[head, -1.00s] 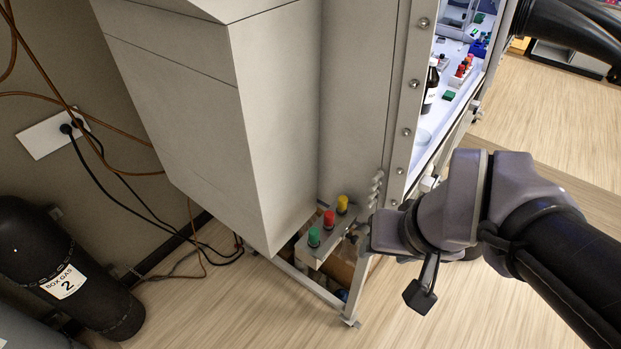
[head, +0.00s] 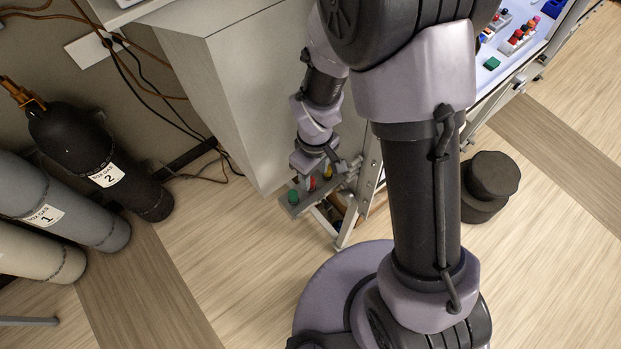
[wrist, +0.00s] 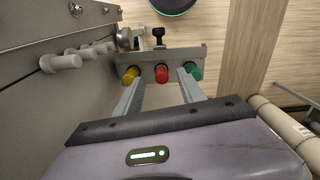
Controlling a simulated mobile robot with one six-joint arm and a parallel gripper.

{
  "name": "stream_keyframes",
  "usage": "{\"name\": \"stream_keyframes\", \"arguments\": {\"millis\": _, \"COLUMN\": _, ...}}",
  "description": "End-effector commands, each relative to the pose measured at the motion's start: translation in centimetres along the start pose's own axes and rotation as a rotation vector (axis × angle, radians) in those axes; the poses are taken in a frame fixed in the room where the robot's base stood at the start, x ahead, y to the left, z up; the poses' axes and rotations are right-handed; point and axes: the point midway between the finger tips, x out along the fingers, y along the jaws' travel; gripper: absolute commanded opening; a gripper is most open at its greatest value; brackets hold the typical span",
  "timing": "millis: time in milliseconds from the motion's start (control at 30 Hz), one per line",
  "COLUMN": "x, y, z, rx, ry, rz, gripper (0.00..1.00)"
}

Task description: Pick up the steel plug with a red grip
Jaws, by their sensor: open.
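The steel plug with a red grip (wrist: 161,74) stands in the middle of a small metal rack (wrist: 175,54), between a yellow-gripped plug (wrist: 131,75) and a green-gripped plug (wrist: 194,71). Only the coloured tops show clearly; its steel part is hidden. In the wrist view my gripper (wrist: 159,80) is open and empty, with its fingers either side of the red grip's line. I cannot tell how far the fingertips are from it. In the head view my gripper (head: 322,168) is above the rack and partly covers the red grip (head: 312,184).
The grey cabinet wall (wrist: 35,60) with a row of pale pegs (wrist: 75,58) is close on the left in the wrist view. Gas cylinders (head: 100,165) stand at the left in the head view. A black round stool-like object (head: 488,185) stands on the right floor.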

Motion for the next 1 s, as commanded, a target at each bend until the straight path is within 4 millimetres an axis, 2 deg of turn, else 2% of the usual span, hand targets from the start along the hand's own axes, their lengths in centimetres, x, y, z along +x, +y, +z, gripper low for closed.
{"name": "stream_keyframes", "arguments": {"millis": 267, "x": 4.8, "y": 0.0, "z": -0.9, "rx": 0.001, "ry": -0.002, "rz": -0.001, "gripper": 0.47}}
{"name": "stream_keyframes", "arguments": {"millis": 500, "x": 5.3, "y": 0.0, "z": -0.9, "rx": 0.002, "ry": 0.001, "rz": 0.000, "gripper": 0.47}}
{"name": "stream_keyframes", "arguments": {"millis": 533, "x": 5.2, "y": 0.0, "z": -0.9, "rx": 0.002, "ry": 0.001, "rz": 0.000, "gripper": 0.45}}
{"name": "stream_keyframes", "arguments": {"millis": 767, "x": 5.2, "y": 0.0, "z": -0.9, "rx": 0.002, "ry": 0.001, "rz": 0.000, "gripper": 0.00}}
{"name": "stream_keyframes", "arguments": {"millis": 1000, "x": 5.2, "y": 0.0, "z": -0.9, "rx": 0.002, "ry": 0.001, "rz": 0.000, "gripper": 0.00}}
